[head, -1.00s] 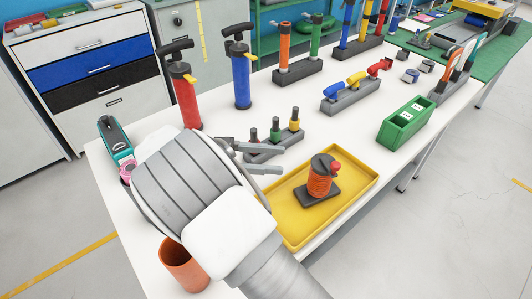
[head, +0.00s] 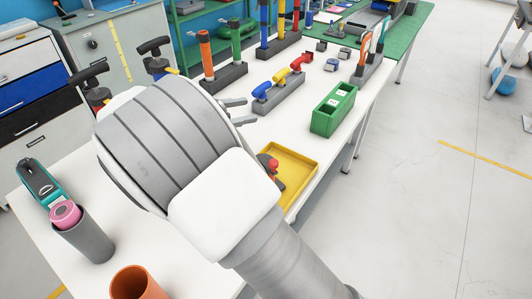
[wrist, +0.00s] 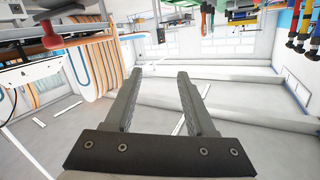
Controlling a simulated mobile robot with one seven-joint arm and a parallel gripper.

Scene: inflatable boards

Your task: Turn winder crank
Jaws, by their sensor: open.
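The winder (head: 279,184) stands in the yellow tray (head: 307,163) near the table's right edge. Its red crank knob (head: 272,164) shows in the head view, but my arm hides most of its orange spool and dark base. My gripper (head: 243,111) is open and empty, above the table and beyond the winder in the picture. In the wrist view both fingers of my gripper (wrist: 157,75) are spread with nothing between them. I cannot make out the winder in the wrist view.
A green bin (head: 333,109) and a grey holder with coloured handles (head: 279,92) stand beyond the tray. Pumps (head: 155,56), a grey cup (head: 88,240) with a pink-and-teal tool, and an orange cup (head: 138,284) are on the left.

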